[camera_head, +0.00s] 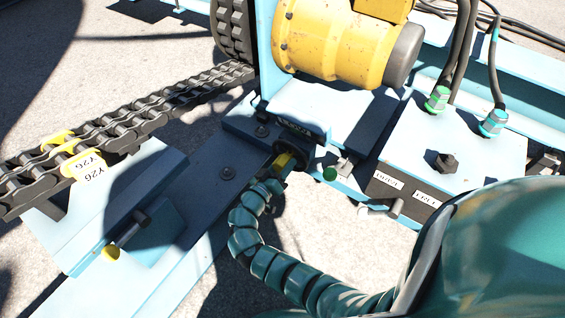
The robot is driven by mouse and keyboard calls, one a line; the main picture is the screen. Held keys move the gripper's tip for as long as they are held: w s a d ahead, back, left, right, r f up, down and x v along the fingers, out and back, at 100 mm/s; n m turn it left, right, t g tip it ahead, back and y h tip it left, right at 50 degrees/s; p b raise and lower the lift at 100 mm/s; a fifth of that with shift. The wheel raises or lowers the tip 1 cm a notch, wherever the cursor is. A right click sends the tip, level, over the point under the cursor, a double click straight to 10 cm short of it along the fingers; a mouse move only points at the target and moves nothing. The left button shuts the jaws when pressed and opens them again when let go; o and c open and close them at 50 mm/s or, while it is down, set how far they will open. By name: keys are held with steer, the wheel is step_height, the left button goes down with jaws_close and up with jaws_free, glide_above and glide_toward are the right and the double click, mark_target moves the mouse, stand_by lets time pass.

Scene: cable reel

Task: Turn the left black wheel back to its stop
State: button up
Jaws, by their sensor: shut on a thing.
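The black wheel (291,149) is at the middle of the head view, at the front edge of a light blue machine block. It is seen at a slant and partly covered. My gripper (284,163) is at the near side of this wheel, at the end of my segmented teal arm. It is shut on the wheel, with a yellow part showing between. The fingertips are small and shaded, so their exact hold is hard to see. No turn mark or stop on the wheel can be made out.
A green knob (330,174) is close right of the wheel. A blue box (440,135) with a black knob (445,162) and cables stands further right. A yellow motor (340,40) is behind. A heavy chain (130,125) with a Y26 tag (90,168) runs left.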

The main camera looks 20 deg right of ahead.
steer(key=n+p, duration=0.1)
steer(key=n, duration=0.1)
steer(key=n+p, duration=0.1)
steer(key=p, duration=0.1)
steer(key=n+p, duration=0.1)
steer(key=n, duration=0.1)
steer(key=shift+r+n, duration=0.3)
steer(key=shift+r, duration=0.05)
steer(key=n+p, duration=0.2)
steer(key=n, duration=0.1)
steer(key=shift+f+p, duration=0.1)
steer(key=shift+p, duration=0.3)
steer(key=shift+n+p, duration=0.65)
steer(key=shift+n, duration=0.35)
steer(key=shift+f+n, duration=0.15)
steer(key=shift+n, duration=0.15)
steer(key=o, duration=1.4)
steer(key=shift+s+a, duration=0.1)
steer(key=p+v, duration=0.2)
steer(key=v, duration=1.5)
steer(key=shift+s+p, duration=0.1)
steer(key=shift+p, duration=0.2)
